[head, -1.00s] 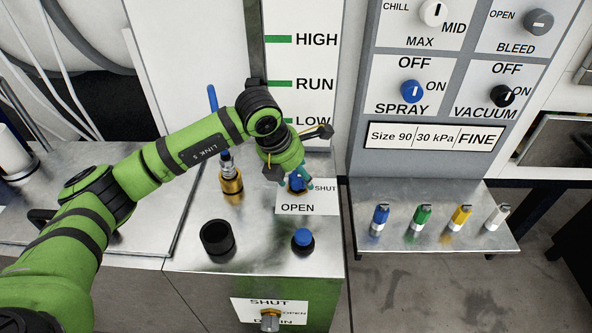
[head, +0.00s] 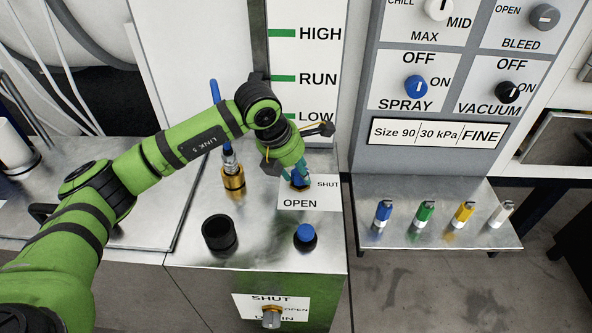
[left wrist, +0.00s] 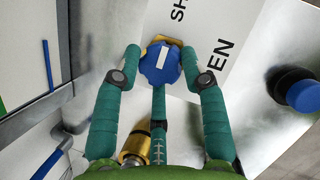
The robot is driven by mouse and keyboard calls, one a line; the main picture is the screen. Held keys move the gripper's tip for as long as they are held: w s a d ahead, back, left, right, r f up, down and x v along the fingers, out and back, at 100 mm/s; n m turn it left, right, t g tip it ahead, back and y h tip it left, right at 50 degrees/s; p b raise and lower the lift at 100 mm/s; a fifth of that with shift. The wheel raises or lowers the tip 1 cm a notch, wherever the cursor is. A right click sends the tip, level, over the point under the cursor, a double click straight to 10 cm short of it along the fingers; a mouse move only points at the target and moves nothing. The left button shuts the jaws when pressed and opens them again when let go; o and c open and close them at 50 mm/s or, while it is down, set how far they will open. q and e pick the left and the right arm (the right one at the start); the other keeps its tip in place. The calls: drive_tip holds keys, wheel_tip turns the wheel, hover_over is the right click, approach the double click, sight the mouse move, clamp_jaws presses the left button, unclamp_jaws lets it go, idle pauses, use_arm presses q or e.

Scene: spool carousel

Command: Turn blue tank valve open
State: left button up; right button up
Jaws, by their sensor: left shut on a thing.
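The blue tank valve (head: 299,184) is a blue knob on a brass body, beside a white label (head: 310,203) reading SHUT and OPEN, on the metal tank top. The left wrist view shows the knob (left wrist: 160,63) with a white mark, which runs roughly up the picture, towards the SHUT end of the label. My left gripper (head: 297,176) is over the valve from above. Its green fingers are shut on the knob, one at each side and a third below it in the wrist view. The fingers partly hide the knob in the head view. My right gripper is not in view.
On the tank top stand a brass fitting (head: 232,180), a black cup (head: 219,234) and a blue-capped button (head: 305,235). A drain valve (head: 271,316) is on the front.

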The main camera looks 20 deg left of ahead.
use_arm(q)
drive_tip(key=m+b, duration=0.1)
drive_tip(key=m+h+b, duration=0.1)
drive_tip(key=m, duration=0.1)
drive_tip(key=shift+w+d+g, duration=0.15)
drive_tip(key=shift+w+g, duration=0.05)
drive_tip(key=shift+g, duration=0.1)
drive_tip(key=m+b, duration=0.1)
drive_tip(key=m, duration=0.1)
drive_tip(key=m+g+h+b, duration=0.1)
drive_tip(key=m, duration=0.1)
drive_tip(key=shift+w+r+m+g+b, duration=0.1)
drive_tip(key=shift+m+g+b, duration=0.2)
drive_tip(key=shift+m, duration=0.1)
drive_tip(key=m, duration=0.2)
drive_tip(key=m+g+b, duration=0.1)
drive_tip(key=m, duration=0.1)
drive_tip(key=shift+w+m+g, duration=0.15)
drive_tip(key=shift+m+g, duration=0.15)
drive_tip(key=m+g, duration=0.1)
drive_tip(key=m, duration=0.3)
drive_tip(key=shift+g, duration=0.4)
drive_tip(key=shift+m, duration=0.5)
drive_tip(key=shift+f, duration=0.25)
drive_tip(key=o, duration=1.1)
drive_tip(key=shift+d+r, duration=0.15)
drive_tip(key=shift+y, duration=0.3)
